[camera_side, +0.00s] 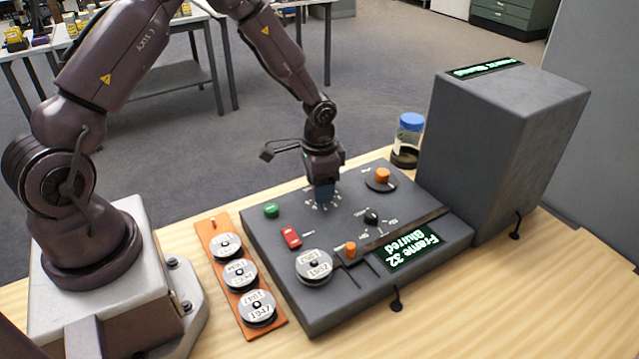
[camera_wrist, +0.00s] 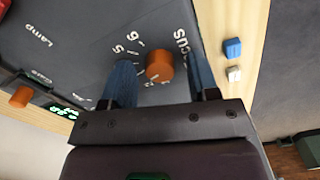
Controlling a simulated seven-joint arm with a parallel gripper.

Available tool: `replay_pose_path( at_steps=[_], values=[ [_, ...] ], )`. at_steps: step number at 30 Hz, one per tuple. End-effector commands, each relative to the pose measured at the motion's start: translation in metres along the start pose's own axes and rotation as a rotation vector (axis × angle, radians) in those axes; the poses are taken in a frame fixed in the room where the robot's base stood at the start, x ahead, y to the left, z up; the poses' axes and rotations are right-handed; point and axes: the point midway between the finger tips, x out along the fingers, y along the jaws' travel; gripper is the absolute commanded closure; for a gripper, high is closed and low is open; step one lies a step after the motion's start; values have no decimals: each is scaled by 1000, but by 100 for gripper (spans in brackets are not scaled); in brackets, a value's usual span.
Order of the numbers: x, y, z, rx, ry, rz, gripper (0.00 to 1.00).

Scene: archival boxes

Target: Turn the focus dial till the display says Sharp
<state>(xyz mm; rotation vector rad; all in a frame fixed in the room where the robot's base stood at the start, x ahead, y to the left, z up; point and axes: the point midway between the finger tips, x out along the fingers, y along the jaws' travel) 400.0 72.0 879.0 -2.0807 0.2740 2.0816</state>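The display (camera_side: 411,248) on the dark console (camera_side: 300,314) reads "Frame 32 Blurred" in green letters, upside down in the side view. My gripper (camera_side: 323,199) points down over a dial marked with white numbers near the console's far edge. In the wrist view, the orange focus dial (camera_wrist: 160,66) sits between the two blue fingers of my gripper (camera_wrist: 161,86), with "cus" of its label showing. A gap shows on each side of the dial, so my gripper is open around it. The dial itself is hidden behind the fingers in the side view.
Another orange knob (camera_side: 383,175), a black knob (camera_side: 371,217), a green button (camera_side: 271,210) and a red switch (camera_side: 291,238) stand on the console. A tall grey box (camera_side: 500,140) and a blue-lidded jar (camera_side: 409,135) are right. An orange rack (camera_side: 268,327) holds reels.

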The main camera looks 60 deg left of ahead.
Motion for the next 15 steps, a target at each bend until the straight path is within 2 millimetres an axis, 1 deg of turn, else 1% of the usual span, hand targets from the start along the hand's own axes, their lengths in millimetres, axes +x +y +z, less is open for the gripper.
replay_pose_path(
  at_steps=[5, 8, 11, 15],
  values=[
    [0, 0, 0, 0, 1, 0, 45],
    [-7, 0, 0, -2, 2, -1, 45],
    [-21, -1, -1, -2, 5, -2, 45],
    [-52, -1, -1, -2, 6, -4, 45]
  ],
)
